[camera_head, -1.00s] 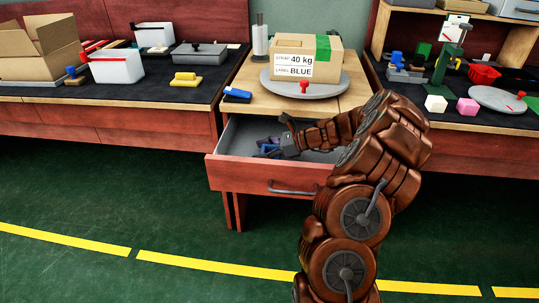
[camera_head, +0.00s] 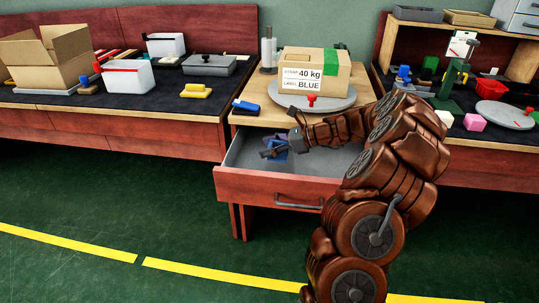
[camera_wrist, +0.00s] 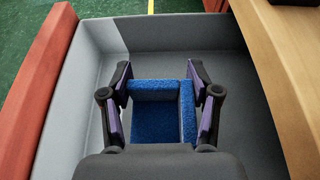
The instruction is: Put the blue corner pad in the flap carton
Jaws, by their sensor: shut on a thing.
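The blue corner pad (camera_wrist: 158,108) is between the fingers of my gripper (camera_wrist: 162,112) in the wrist view, inside the open drawer (camera_wrist: 85,60). My gripper is shut on the pad, with purple finger faces on both its sides. In the head view my gripper (camera_head: 277,147) is over the left part of the drawer (camera_head: 262,186), and a little of the pad's blue shows by the fingers. The flap carton (camera_head: 45,65), brown with open flaps, stands at the far left on the left bench. Its inside is mostly hidden.
A closed carton labelled blue (camera_head: 312,72) sits on a grey turntable (camera_head: 340,101) behind the drawer. A white bin (camera_head: 128,76), a yellow block (camera_head: 196,90) and a grey lidded box (camera_head: 208,65) stand on the left bench. The drawer walls surround my gripper.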

